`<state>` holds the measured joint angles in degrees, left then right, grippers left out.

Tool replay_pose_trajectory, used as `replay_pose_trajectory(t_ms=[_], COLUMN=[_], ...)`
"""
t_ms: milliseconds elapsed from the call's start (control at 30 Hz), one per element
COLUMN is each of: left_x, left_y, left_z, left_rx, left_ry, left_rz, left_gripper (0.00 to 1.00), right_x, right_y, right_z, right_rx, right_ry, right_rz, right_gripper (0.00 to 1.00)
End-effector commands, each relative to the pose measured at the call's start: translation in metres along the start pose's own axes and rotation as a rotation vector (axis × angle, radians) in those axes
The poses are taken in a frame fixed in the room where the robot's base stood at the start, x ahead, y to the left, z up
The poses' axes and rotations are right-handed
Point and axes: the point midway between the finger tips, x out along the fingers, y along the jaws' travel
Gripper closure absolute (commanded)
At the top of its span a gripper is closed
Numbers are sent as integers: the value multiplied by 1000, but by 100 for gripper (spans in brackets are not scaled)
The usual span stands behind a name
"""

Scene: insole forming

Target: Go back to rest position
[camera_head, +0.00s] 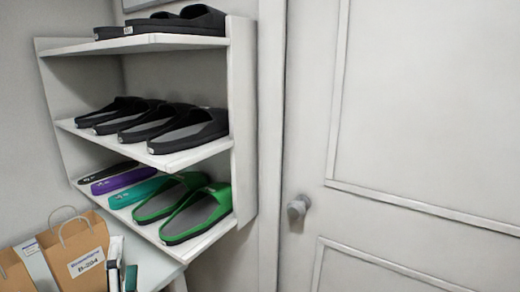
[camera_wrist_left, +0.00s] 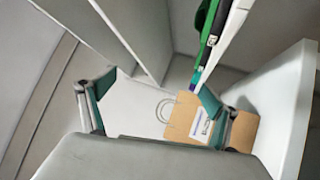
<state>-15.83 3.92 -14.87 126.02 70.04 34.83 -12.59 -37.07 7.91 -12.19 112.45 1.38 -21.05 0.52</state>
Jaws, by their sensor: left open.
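My left gripper (camera_head: 121,270) shows at the bottom left of the head view, in front of a brown paper bag (camera_head: 82,255) with a white label. In the left wrist view its two green-padded fingers (camera_wrist_left: 146,95) stand wide apart, with nothing held between them. The paper bag (camera_wrist_left: 185,120) shows beyond the fingers there, partly hidden by the right-hand finger. My right gripper is in neither view.
A white shelf unit (camera_head: 243,120) holds black slippers (camera_head: 190,130), green slippers (camera_head: 197,212), and teal (camera_head: 138,191) and purple (camera_head: 122,180) insoles. Another bag (camera_head: 14,272) stands at the far left. A closed white door (camera_head: 420,130) with a round knob (camera_head: 298,207) fills the right.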

Motion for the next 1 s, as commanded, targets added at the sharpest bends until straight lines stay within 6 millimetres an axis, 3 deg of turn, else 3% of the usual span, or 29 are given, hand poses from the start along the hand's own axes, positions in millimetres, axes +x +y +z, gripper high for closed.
replay_pose_trajectory(t_ms=[133, 200, 367, 500, 600, 700, 833, 1000], left_x=[-47, -77, -150, -216, -256, -284, -303, -305], left_y=[-43, -74, -151, -216, -251, -274, -288, -290], left_z=[52, 74, 99, 92, 78, 64, 52, 50], left_rx=[402, 586, 939, 1198, 1343, 1447, 1519, 1530], left_ry=[-261, -401, -694, -924, -1055, -1147, -1210, -1219], left_rz=[19, 12, -38, -102, -146, -178, -203, -206], left_gripper=[11, 11, 11, 11, 11, 11, 11, 11], right_x=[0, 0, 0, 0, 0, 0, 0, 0], right_y=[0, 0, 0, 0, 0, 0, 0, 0], right_z=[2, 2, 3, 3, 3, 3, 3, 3], right_rx=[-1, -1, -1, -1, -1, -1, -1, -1], right_ry=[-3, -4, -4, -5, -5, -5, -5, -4], right_rz=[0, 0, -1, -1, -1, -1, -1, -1], right_gripper=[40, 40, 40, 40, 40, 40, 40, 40])
